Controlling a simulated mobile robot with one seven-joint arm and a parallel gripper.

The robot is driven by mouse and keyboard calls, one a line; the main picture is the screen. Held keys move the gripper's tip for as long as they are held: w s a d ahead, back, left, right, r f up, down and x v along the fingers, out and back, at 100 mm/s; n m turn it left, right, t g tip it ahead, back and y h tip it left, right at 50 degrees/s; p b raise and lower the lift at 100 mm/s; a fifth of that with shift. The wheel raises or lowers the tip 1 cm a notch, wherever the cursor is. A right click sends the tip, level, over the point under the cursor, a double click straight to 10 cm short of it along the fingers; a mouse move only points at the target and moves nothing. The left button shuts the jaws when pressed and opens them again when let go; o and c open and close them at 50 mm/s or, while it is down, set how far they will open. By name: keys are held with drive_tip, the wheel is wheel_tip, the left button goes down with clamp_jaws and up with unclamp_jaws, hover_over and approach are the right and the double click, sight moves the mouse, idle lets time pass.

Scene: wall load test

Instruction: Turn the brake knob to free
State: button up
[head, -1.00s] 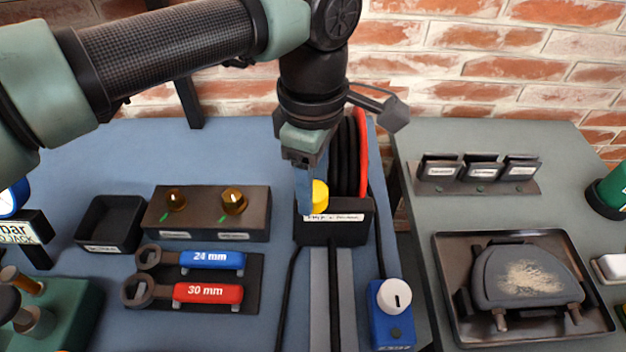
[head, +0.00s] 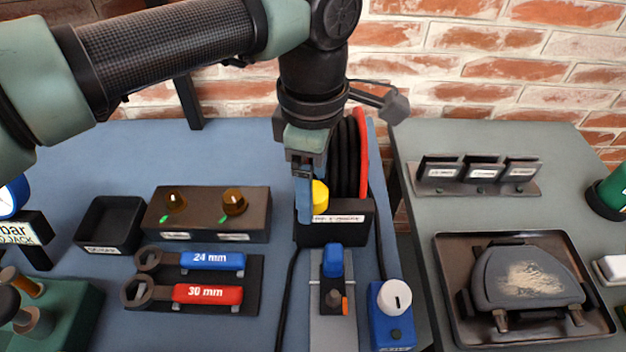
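A yellow knob (head: 320,193) sits at the front of a black reel holder (head: 335,233) that carries a dark reel with a red rim. It seems to be the brake knob, but the holder's label is too small to read surely. My gripper (head: 305,212) points down at the knob's left side, with its blue finger partly covering it. The second finger is not clearly visible, so I cannot tell its opening or whether it touches the knob. The knob's pointer direction is hidden.
A blue-handled piece (head: 333,262) with an orange part lies on the grey rail (head: 333,335) before the holder. A blue box (head: 392,328) with a white knob (head: 394,296) stands right. Two wrenches (head: 200,277) and a brass-knob box (head: 208,220) lie left.

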sight(314, 191)
wheel_tip(314, 191, up, 13)
drive_tip(key=p, duration=0.1)
drive_tip(key=shift+p, duration=0.4)
idle(0.4)
wheel_tip(314, 191, down, 13)
drive_tip(key=m+b, duration=0.1)
drive_tip(key=m, duration=1.7)
drive_tip(key=shift+c, duration=0.2)
clamp_jaws()
